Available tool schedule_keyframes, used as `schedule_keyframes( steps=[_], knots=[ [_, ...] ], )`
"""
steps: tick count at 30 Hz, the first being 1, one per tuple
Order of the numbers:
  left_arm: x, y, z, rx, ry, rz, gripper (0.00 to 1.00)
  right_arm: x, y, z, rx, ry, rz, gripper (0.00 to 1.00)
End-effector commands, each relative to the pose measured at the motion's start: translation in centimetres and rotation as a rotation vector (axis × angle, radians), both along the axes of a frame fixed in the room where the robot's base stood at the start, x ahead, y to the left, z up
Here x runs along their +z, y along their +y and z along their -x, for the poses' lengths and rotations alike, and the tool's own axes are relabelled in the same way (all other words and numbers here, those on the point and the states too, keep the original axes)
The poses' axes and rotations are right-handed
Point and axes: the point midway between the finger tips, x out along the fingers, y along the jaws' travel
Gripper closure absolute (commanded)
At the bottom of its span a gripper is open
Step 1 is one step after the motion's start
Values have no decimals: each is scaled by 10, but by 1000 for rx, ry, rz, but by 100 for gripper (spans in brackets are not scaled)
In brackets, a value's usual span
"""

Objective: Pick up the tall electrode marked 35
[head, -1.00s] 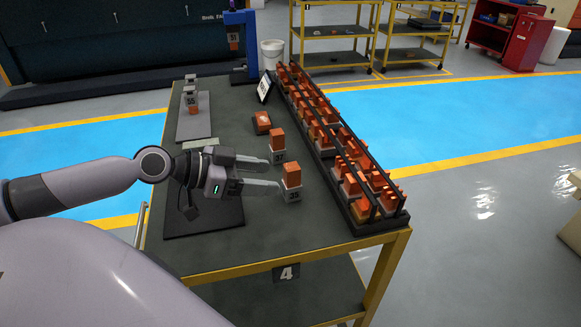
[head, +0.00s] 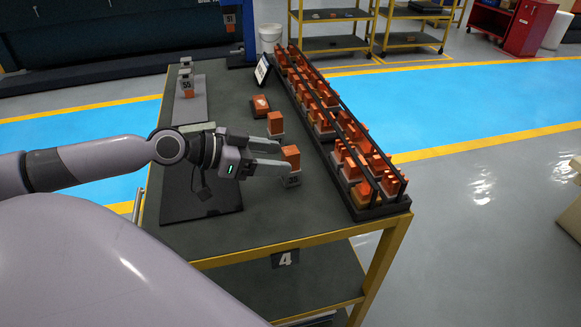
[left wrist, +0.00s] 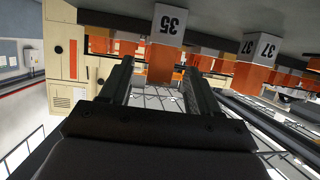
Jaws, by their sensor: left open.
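The electrode marked 35 has an orange copper block (head: 290,155) on a grey numbered base (head: 292,180). It stands upright on the table near the rack. In the left wrist view, where the scene appears upside down, its base with 35 (left wrist: 168,24) is at the top centre and its copper hangs below. My left gripper (head: 285,158) is open, coming in level from the left. Its two fingers (left wrist: 158,66) appear on either side of the copper, with gaps; I cannot tell how deep the copper lies between them. My right gripper is not in view.
The electrode marked 37 (head: 276,123) stands just behind, and shows at right in the left wrist view (left wrist: 258,47). A long black rack (head: 372,212) of electrodes lies to the right. A copper-topped block (head: 260,104) and a tilted display (head: 262,70) stand further back. The table front (head: 255,230) is clear.

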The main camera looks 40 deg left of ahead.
Motion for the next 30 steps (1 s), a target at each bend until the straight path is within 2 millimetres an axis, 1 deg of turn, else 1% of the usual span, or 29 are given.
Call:
schedule_keyframes(
  steps=[4, 11, 18, 29, 30],
  knots=[
    [-1, -4, -6, -1, -4, 0, 38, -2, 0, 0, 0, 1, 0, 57],
    [-4, -11, -18, -1, -4, 2, 38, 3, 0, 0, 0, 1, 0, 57],
    [-13, -20, -31, 0, -2, 1, 38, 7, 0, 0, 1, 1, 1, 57],
    [-15, -23, -33, -2, 0, -2, 38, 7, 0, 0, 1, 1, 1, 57],
    [-15, -23, -33, -2, 0, -2, 51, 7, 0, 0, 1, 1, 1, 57]
  ],
)
